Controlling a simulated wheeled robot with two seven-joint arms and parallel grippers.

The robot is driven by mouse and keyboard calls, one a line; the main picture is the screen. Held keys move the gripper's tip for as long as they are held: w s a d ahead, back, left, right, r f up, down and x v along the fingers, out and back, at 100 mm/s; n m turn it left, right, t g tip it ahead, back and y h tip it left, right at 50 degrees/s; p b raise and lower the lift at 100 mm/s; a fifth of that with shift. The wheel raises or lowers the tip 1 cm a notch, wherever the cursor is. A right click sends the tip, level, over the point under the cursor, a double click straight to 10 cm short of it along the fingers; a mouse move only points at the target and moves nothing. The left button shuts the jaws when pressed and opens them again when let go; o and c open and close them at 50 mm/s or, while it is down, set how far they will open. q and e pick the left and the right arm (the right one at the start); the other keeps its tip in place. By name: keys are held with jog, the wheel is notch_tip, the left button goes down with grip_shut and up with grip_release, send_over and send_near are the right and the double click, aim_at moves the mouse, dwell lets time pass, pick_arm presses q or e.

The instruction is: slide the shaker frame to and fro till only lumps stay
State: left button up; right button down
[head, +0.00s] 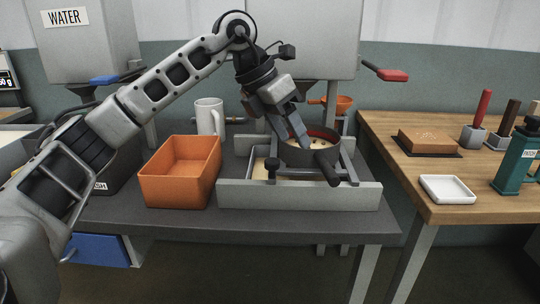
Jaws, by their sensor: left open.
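The shaker frame (349,165) sits on a grey walled tray (300,195) on the dark table. A dark round sieve (304,157) with a reddish inner rim rests in it, with a few pale lumps (322,143) showing inside. A black bar handle (327,168) sticks out at the front. Pale material (259,168) shows in the tray under the frame. My left gripper (300,136) reaches down over the sieve's left side, open. Its fingers hide part of the sieve, and I cannot tell whether they touch it. My right gripper is out of view.
An orange bin (180,172) stands left of the tray, a white mug (209,116) behind it. A grey hopper with a red lever (392,75) is behind the tray. The wooden table at right holds a brick (425,141), a white dish (447,189) and a green press (515,160).

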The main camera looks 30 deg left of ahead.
pick_arm(q)
jog(key=s+a+r+n+y, duration=0.1)
jog(key=a+r+n+y, duration=0.15)
jog(key=a+r, duration=0.45)
send_near(272, 160)
jog(key=shift+m+t+y, duration=0.25)
jog(key=shift+t+y, duration=0.05)
jog(key=shift+y, duration=0.05)
jog(key=x, duration=0.8)
jog(key=shift+s+d+f+b, duration=0.2)
jog(key=shift+d+f+b, duration=0.15)
jog(key=shift+b, duration=0.05)
